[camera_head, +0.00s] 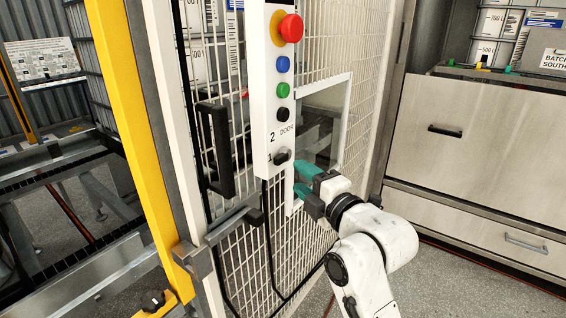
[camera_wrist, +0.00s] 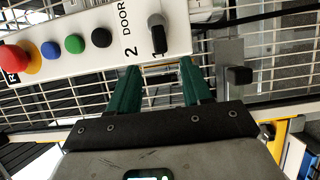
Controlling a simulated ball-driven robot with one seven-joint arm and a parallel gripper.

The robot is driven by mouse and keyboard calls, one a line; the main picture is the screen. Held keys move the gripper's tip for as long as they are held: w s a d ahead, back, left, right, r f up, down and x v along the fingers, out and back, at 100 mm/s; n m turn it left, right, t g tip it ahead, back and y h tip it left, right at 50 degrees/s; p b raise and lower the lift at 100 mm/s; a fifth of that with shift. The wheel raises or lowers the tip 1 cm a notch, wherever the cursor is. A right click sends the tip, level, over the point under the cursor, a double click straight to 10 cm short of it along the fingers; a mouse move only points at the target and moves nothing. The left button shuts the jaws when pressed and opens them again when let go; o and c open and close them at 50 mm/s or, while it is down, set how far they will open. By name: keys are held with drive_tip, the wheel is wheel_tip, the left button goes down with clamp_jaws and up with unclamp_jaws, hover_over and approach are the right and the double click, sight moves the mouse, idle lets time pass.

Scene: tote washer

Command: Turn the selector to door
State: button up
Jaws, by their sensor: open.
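The selector (camera_head: 281,157) is a small dark knob low on the white control panel (camera_head: 262,100). Marks 2, DOOR and 1 stand around it. In the wrist view the selector (camera_wrist: 156,32) has a grey-and-black handle, lying along the line toward the 1, not toward DOOR. My gripper (camera_head: 302,178) has green fingers and is open and empty, just right of and below the selector in the head view. In the wrist view my gripper (camera_wrist: 160,68) has its fingertips apart on either side of the selector's line, short of it, with no contact visible.
Above the selector are black, green and blue buttons and a red emergency stop (camera_head: 291,28). A black door handle (camera_head: 216,150) and a latch bar (camera_head: 235,222) are left of the panel. White mesh fencing surrounds it. Grey cabinets (camera_head: 470,150) stand at right.

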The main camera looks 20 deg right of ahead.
sight(281, 162)
drive_tip(key=p+x, duration=0.1)
drive_tip(key=x, duration=0.6)
drive_tip(key=shift+w+a, duration=0.15)
drive_tip(key=shift+w, duration=0.2)
drive_tip(key=shift+c, duration=0.3)
clamp_jaws()
